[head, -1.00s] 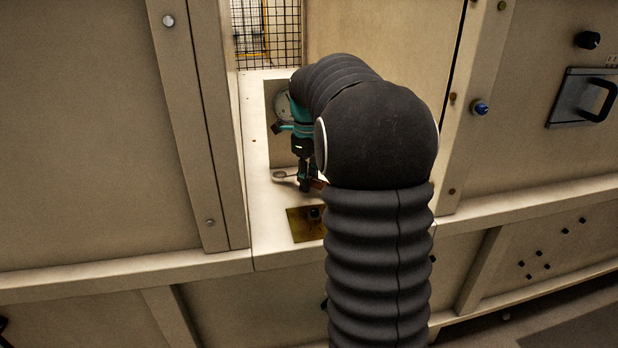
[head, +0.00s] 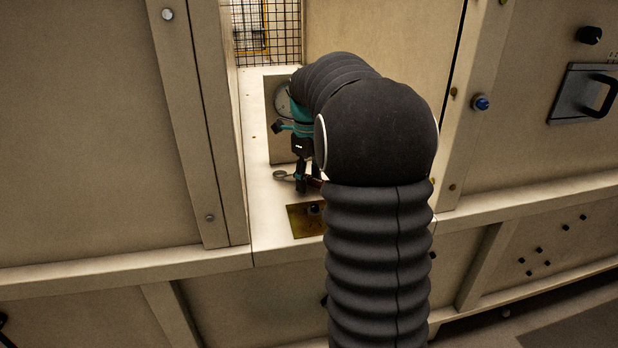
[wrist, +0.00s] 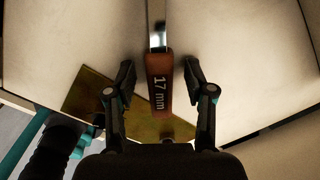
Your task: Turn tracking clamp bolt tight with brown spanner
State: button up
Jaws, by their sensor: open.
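The brown spanner (wrist: 159,82) lies along the middle of the wrist view, its brown handle marked "17 mm" and its bright metal shaft running up out of the picture. In the head view its ring end (head: 280,175) shows over the pale ledge. My gripper (wrist: 160,82) is open, one finger on each side of the handle, with a gap on both sides. In the head view my gripper (head: 308,183) points down at the spanner, partly hidden by my arm. A dark bolt-like piece (head: 314,209) sits on a brass plate (head: 298,222); I cannot tell if it is the tracking clamp bolt.
The pale ledge (head: 263,215) lies in a narrow bay between tall panels. A wire mesh (head: 267,30) closes the back.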

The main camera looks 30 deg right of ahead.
notch_tip(320, 180, up, 12)
dwell(0.6)
dwell(0.4)
